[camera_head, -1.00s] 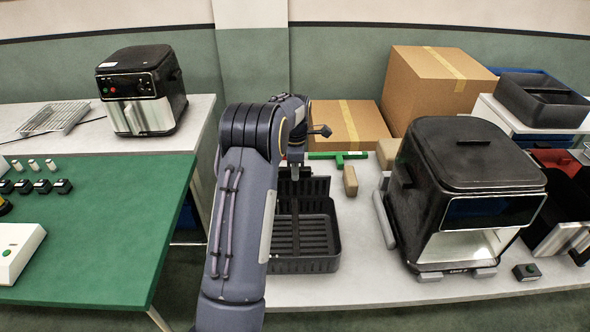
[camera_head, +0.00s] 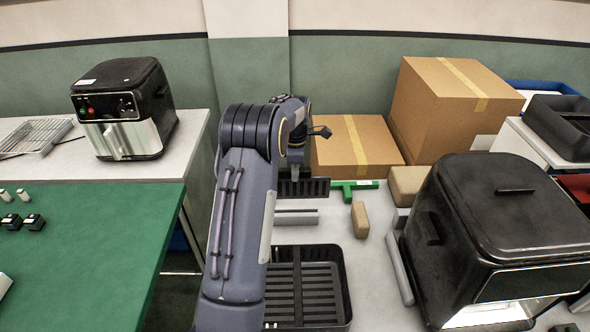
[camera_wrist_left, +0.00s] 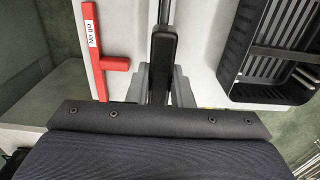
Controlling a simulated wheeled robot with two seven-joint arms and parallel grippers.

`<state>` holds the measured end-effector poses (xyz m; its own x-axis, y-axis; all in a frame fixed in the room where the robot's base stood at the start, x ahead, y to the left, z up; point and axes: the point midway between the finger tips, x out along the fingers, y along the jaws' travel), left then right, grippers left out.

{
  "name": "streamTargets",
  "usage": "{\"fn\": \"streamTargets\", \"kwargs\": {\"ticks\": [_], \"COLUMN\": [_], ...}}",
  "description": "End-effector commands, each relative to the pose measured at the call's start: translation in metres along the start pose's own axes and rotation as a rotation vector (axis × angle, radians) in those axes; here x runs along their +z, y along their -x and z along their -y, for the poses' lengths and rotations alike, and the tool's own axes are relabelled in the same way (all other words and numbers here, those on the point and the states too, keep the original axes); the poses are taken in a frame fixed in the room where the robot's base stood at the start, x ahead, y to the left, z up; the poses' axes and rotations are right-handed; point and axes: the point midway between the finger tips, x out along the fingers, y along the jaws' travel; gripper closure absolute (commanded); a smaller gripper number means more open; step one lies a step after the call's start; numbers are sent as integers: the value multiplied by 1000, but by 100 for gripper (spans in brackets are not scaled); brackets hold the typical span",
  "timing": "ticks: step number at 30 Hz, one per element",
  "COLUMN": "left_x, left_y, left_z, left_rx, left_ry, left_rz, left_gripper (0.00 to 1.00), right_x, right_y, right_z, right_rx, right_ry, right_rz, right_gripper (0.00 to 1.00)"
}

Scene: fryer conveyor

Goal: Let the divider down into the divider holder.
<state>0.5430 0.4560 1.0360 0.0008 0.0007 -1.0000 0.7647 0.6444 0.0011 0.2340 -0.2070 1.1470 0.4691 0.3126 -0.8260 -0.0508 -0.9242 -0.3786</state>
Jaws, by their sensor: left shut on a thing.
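My left gripper (camera_head: 294,177) is shut on the black slotted divider (camera_head: 316,188) and holds it upright near the back of the table. The divider also shows almost edge-on in the left wrist view (camera_wrist_left: 163,58). Part of it is hidden behind my left arm in the head view. A pale grey part with parallel rails, which looks like the divider holder (camera_head: 298,217), lies just below and in front of the divider in the head view. Its left end is hidden by my arm. I cannot tell whether the divider touches it. My right gripper is not in view.
A black slotted basket (camera_head: 341,285) stands on the table's near side. A green T-shaped piece (camera_head: 352,188) and a small tan block (camera_head: 360,220) lie right of the divider. A red labelled T-piece (camera_wrist_left: 95,50) shows in the wrist view.

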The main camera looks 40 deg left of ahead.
Motion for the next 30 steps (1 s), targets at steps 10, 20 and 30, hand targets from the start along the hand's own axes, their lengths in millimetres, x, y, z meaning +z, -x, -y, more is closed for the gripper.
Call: {"fn": "streamTargets", "kwargs": {"ticks": [10,20,30], "left_x": [0,0,0], "left_y": [-27,-50,-74], "left_z": [0,0,0], "left_rx": [-1,0,0], "left_ry": [0,-1,1], "left_rz": [-1,0,0], "left_gripper": [100,100,100], "right_x": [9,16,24], "right_y": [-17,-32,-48], "right_z": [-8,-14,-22], "right_rx": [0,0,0], "right_ry": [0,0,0], "right_rz": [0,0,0], "right_gripper": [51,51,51]}}
